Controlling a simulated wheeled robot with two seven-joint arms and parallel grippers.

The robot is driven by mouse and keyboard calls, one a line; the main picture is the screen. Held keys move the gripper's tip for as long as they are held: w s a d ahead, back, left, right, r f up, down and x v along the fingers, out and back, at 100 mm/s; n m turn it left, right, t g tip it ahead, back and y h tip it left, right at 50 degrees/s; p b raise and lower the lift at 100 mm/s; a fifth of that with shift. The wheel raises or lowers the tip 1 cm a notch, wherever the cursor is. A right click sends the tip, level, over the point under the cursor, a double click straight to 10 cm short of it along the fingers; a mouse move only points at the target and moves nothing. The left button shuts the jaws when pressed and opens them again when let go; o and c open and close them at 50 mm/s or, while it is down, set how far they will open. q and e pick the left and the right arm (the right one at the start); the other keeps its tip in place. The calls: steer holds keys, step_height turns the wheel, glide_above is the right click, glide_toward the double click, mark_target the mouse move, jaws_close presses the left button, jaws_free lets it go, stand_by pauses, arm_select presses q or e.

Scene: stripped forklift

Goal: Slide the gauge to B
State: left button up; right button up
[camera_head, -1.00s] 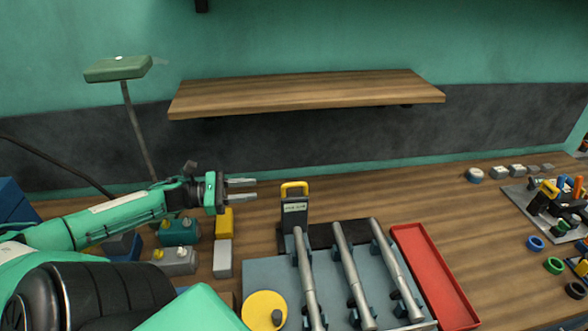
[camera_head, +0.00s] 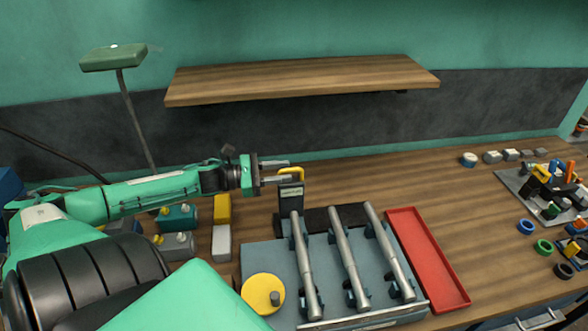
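The label is too small to read, and I cannot make out a B mark. My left gripper (camera_head: 289,172) comes in from the left, level, with its two fingers apart at the handle. The fingertips overlap the handle's left side in the picture; I cannot tell whether they touch it. My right gripper is not in view.
The three silver rods (camera_head: 347,258) lie on a grey-blue plate (camera_head: 262,258) with a yellow disc (camera_head: 263,293). A red tray (camera_head: 428,258) is to their right. Small boxes (camera_head: 222,242) stand below my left forearm. A wooden shelf (camera_head: 300,80) hangs above.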

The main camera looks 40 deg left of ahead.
arm_select(q)
steer(key=shift+p+x, duration=0.3)
steer(key=shift+x, duration=1.65)
jaws_close()
